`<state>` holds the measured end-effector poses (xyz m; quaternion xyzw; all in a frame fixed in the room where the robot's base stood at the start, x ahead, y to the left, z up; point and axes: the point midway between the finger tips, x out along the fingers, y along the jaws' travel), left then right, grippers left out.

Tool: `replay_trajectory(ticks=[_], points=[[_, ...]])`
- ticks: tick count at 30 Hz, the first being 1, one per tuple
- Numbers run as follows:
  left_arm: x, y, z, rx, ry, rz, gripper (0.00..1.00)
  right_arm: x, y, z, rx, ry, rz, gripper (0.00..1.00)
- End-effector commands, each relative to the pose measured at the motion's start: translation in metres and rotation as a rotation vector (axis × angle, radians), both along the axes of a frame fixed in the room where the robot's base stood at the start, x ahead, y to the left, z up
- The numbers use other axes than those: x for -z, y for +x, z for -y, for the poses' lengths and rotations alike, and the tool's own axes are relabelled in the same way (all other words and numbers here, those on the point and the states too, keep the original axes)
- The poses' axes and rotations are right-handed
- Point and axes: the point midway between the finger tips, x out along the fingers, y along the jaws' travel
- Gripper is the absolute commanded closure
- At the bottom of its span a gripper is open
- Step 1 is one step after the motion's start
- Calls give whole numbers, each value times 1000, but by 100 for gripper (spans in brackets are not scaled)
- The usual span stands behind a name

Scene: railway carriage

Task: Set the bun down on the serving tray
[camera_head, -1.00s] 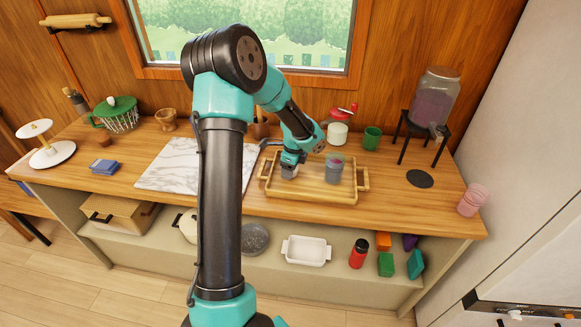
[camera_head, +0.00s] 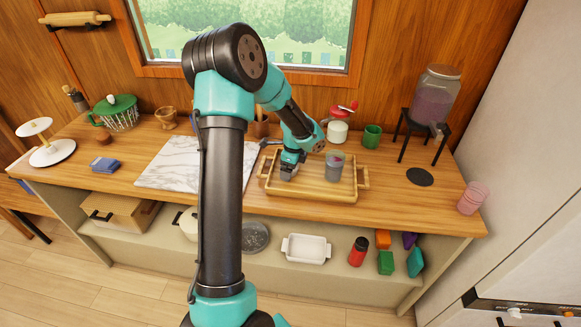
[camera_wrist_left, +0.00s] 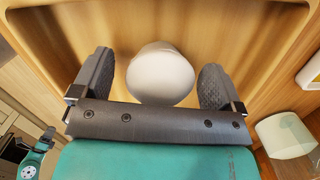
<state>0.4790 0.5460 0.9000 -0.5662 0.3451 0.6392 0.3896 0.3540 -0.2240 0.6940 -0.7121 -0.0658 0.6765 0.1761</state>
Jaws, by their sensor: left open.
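The serving tray (camera_head: 311,194) is a light wooden tray with raised rims and end handles on the counter. My left gripper (camera_head: 287,174) is low over its left part. In the left wrist view the bun (camera_wrist_left: 160,76) is a pale, rounded shape between the two dark fingers of my left gripper (camera_wrist_left: 156,86). The fingers are apart, with a visible gap on each side of the bun. The tray floor (camera_wrist_left: 100,25) shows around and behind it, and the bun appears to rest there. In the head view my gripper hides the bun.
A marble board (camera_head: 168,163) lies left of the tray. A green mug (camera_head: 372,136) and a red-topped jar (camera_head: 338,130) stand behind. The counter right of the tray is mostly clear.

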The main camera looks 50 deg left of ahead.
Motion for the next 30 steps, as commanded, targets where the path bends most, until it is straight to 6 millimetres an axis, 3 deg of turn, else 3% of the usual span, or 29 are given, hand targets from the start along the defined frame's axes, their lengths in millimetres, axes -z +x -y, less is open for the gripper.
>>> replay_trajectory(ticks=[8,14,30], points=[[-3,0,0,0,0,1,7,0,0,0,0,0,0,57],[-22,2,2,0,1,3,7,0,0,0,0,0,0,57],[-123,7,13,-1,1,4,7,0,0,0,0,0,0,57]])
